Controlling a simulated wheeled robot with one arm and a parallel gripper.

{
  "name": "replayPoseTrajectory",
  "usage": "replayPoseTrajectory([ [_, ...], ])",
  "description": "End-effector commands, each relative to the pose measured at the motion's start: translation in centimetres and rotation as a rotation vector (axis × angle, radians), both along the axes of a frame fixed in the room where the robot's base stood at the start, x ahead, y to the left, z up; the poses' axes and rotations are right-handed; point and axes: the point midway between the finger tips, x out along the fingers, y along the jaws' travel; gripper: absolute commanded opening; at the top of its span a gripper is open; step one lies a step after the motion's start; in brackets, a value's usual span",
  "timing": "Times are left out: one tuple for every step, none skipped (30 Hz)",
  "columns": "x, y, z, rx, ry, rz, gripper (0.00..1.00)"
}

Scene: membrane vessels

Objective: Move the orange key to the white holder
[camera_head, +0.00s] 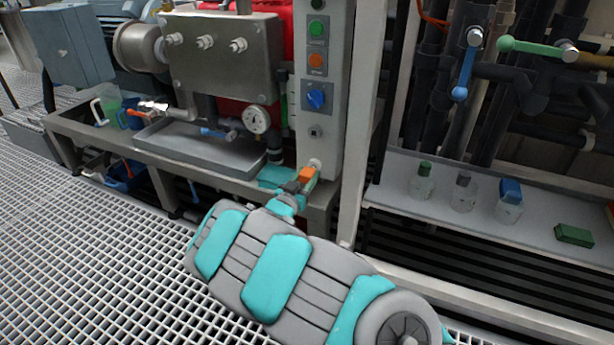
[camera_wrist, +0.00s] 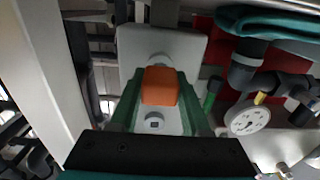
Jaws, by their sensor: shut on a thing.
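The orange key (camera_head: 307,174) is held between the fingertips of my gripper (camera_head: 298,185), in front of the lower part of a light grey control panel (camera_head: 342,110). In the wrist view the orange key (camera_wrist: 160,86) sits between the two green fingers of my gripper (camera_wrist: 160,92). A round white holder (camera_head: 315,163) shows just beyond the key; it also shows in the wrist view (camera_wrist: 160,60), partly hidden by the key. I cannot tell whether the key touches it or sits in it. A second round fitting (camera_head: 315,132) is on the panel above it.
The panel also carries a green button (camera_head: 317,28), an orange button (camera_head: 316,61) and a blue knob (camera_head: 316,98). A pressure gauge (camera_head: 256,120) is close on the left. A white post (camera_head: 362,120) stands close on the right. A shelf (camera_head: 470,222) holds several small bottles.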

Motion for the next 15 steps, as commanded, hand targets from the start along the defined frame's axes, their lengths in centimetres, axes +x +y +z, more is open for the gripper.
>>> replayPoseTrajectory([
  [0.06, -0.04, 0.00, 0.000, 0.000, -0.001, 0.00],
  [0.10, -0.07, 0.00, 0.000, 0.000, -0.001, 0.00],
  [0.17, -0.08, 0.00, 0.000, 0.000, -0.001, 0.00],
  [0.22, -0.11, 0.00, 0.000, 0.000, -0.001, 0.00],
  [0.26, -0.13, -0.01, 0.000, 0.000, -0.001, 0.00],
  [0.33, -0.15, -0.01, 0.000, 0.000, -0.001, 0.00],
  [0.39, -0.16, -0.01, 0.000, 0.001, -0.001, 0.00],
  [0.44, -0.17, -0.01, 0.000, 0.001, -0.001, 0.00],
  [0.51, -0.18, -0.01, 0.000, 0.000, 0.000, 0.00],
  [0.55, -0.20, -0.01, 0.000, 0.001, 0.000, 0.00],
  [0.61, -0.21, 0.00, 0.000, 0.000, 0.000, 0.00],
  [0.67, -0.22, -0.01, 0.000, 0.000, 0.000, 0.00],
  [0.72, -0.23, 0.00, 0.000, 0.000, 0.001, 0.00],
  [0.78, -0.24, -0.01, 0.000, 0.000, 0.001, 0.00],
  [0.84, -0.25, -0.01, 0.000, 0.000, 0.001, 0.00],
])
